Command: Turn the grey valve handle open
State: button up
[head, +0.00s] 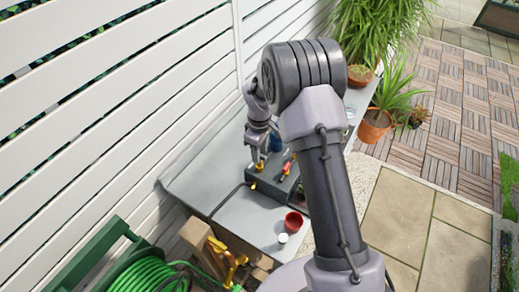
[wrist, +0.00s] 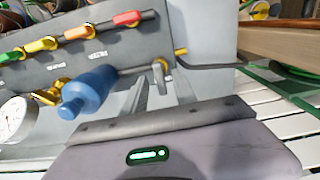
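In the wrist view, a small grey metal valve handle (wrist: 161,76) sits at the right end of a pipe, right of a blue cylinder (wrist: 90,91). My gripper (wrist: 164,97) reaches from the bottom of that view toward this handle. Its fingers show only as narrow grey shapes just below the handle, and I cannot tell whether they touch it. In the head view, my gripper (head: 258,160) points down over the dark grey valve panel on the bench. The grey handle cannot be made out there.
The panel (wrist: 62,70) carries a row of yellow, orange and red handles, with a gauge (wrist: 17,118) at left. A red cup (head: 294,222) and a white cup (head: 283,238) stand on the bench. A white fence (head: 130,90) runs alongside, and a green hose reel (head: 140,275) stands nearby.

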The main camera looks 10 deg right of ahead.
notch_tip(320, 180, up, 18)
jog(key=p, duration=0.2)
jog(key=shift+f+p, duration=0.25)
jog(key=shift+p, duration=0.1)
jog(key=s+a+r+m+t+y+b, duration=0.15)
jog(key=s+m+t+b, duration=0.25)
jog(key=s+m+b, duration=0.9)
jog(key=s+a+f+t+b, duration=0.1)
jog(key=s+f+b, duration=0.2)
jog(key=s, duration=0.5)
jog(key=s+a+f+b, duration=0.1)
jog(key=s+f+b, duration=0.2)
jog(key=s, duration=0.5)
jog(key=shift+f+m+t+b, duration=0.3)
jog(key=shift+f+t+b, duration=0.1)
